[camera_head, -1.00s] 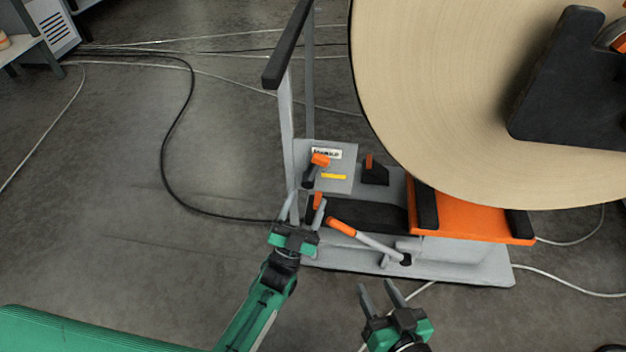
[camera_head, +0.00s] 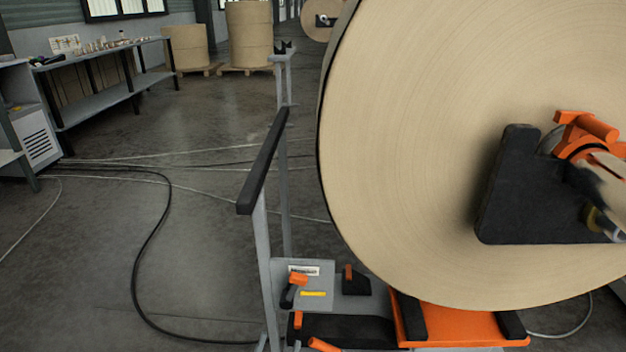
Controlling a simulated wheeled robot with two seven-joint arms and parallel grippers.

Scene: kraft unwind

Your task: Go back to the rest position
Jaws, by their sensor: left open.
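Only the grey fingertips of my left gripper (camera_head: 279,346) show, at the bottom edge of the head view. They stand apart with nothing seen between them, just below the control panel (camera_head: 318,272) of the unwind stand. The rest of my left gripper is cut off by the frame. My right gripper is out of view. The panel carries an orange-tipped lever (camera_head: 298,279) and a yellow label. An orange-ended handle (camera_head: 322,344) is partly cut off at the bottom edge.
A huge kraft roll (camera_head: 420,170) fills the right, with a black bracket (camera_head: 515,195) at its core. A grey post with a black rail (camera_head: 263,160) rises left of it. A workbench (camera_head: 110,85) stands far left. Cables cross the open floor (camera_head: 205,240).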

